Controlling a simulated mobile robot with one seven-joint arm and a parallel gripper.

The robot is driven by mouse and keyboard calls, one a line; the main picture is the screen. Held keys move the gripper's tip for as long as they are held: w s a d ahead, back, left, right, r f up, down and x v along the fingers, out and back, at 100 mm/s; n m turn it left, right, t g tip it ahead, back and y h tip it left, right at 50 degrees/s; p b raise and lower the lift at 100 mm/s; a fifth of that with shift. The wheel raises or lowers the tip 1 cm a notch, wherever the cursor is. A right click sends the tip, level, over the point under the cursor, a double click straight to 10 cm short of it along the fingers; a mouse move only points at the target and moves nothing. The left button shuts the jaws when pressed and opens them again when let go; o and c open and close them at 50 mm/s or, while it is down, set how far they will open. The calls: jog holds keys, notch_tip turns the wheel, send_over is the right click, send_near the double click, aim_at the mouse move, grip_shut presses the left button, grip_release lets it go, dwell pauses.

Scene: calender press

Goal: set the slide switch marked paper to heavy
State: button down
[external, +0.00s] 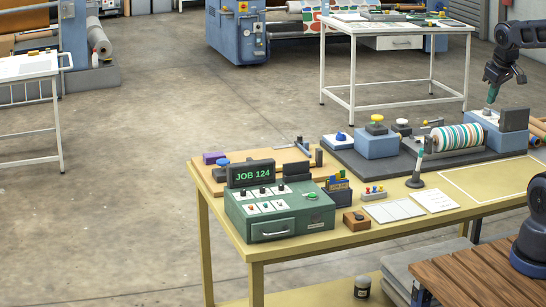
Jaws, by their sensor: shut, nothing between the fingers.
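The green control box (280,214) stands at the left part of the yellow table and carries a display reading JOB 124 (251,173). Several small switches and knobs sit on white label plates (262,199) on its sloping top. The labels are too small to read, so I cannot tell which one is marked paper or how it is set. My gripper (491,99) is shut and empty at the upper right, pointing down above the right end of the press. It is far from the control box.
The press has a striped roller (462,136) and blue blocks (376,143).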

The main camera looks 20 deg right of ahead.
aim_at(268, 209)
jog(key=w+a+f+n, duration=0.2)
jog(key=w+a+n, duration=0.6)
jog(key=a, duration=0.5)
jog(key=w+a+f+n, duration=0.2)
jog(key=w+a+n, duration=0.6)
jog(key=a, duration=0.6)
jog(key=s+a+f+n, duration=0.2)
jog(key=a+f+n, duration=0.3)
jog(key=a, duration=0.6)
jog(key=s+a+f+n, duration=0.2)
jog(key=a+f+n, duration=0.3)
jog(key=a, duration=0.6)
jog(key=s+a+f+n, duration=0.1)
jog(key=a+f+n, duration=0.4)
jog(key=a, duration=0.6)
jog(key=shift+s+a+f+n, duration=0.3)
jog(key=shift+s+f, duration=0.1)
jog(key=shift+f, duration=0.45)
jog(key=w+f, duration=0.2)
jog(key=f, duration=0.1)
jog(key=w+f, duration=0.2)
jog(key=f, duration=0.1)
jog(key=w+f, duration=0.2)
jog(key=f, duration=0.1)
jog(key=shift+w+f, duration=0.15)
jog(key=shift+w, duration=0.7)
